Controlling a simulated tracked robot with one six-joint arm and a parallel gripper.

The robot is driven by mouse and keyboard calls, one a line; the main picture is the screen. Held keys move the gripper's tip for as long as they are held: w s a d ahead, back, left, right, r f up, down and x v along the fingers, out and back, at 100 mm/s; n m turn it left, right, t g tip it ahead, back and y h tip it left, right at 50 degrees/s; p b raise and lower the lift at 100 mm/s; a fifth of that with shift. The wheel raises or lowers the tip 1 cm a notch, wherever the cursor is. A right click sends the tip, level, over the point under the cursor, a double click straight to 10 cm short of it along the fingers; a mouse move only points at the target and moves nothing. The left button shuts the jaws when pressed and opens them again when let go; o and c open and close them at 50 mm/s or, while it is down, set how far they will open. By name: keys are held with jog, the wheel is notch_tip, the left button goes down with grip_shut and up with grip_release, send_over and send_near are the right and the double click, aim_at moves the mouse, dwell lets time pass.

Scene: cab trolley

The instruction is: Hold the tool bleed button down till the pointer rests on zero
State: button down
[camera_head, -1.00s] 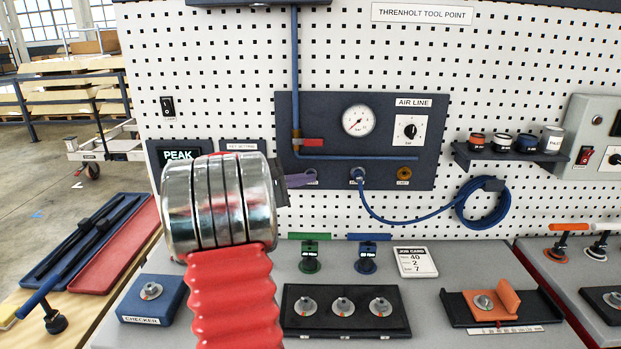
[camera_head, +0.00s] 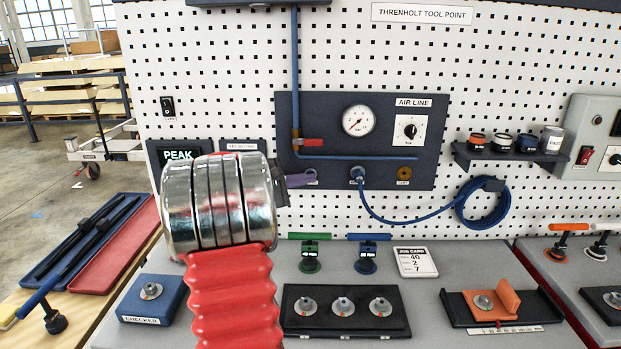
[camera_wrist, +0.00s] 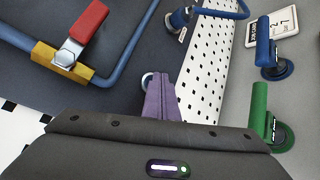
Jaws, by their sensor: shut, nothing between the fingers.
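My gripper (camera_head: 302,180) has purple fingers, shut and empty, with their tips at the lower left of the dark air line panel (camera_head: 330,120). In the wrist view my gripper (camera_wrist: 163,98) points at the panel and overlaps a small round pale-rimmed fitting (camera_wrist: 147,79). This looks like the bleed button. The fingers hide most of it, and I cannot tell whether it is pressed in. The white round gauge (camera_head: 358,120) is on the panel above right of the fingertips. Its pointer is too small to read surely.
A red-handled valve (camera_head: 312,142) sits just above the fingers; it also shows in the wrist view (camera_wrist: 88,22). A blue hose (camera_head: 410,222) leaves the panel to the right. Green (camera_head: 310,255) and blue (camera_head: 366,257) tools stand on the grey bench below.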

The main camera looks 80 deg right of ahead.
jog(key=shift+a, duration=0.1)
jog(key=shift+s+a, duration=0.2)
jog(key=shift+a, duration=0.55)
jog(key=shift+s+a, duration=0.2)
jog(key=shift+a, duration=0.6)
jog(key=shift+s+a, duration=0.15)
jog(key=shift+a, duration=0.7)
jog(key=shift+s+a, duration=0.2)
jog(key=shift+a, duration=0.6)
jog(key=shift+f, duration=0.1)
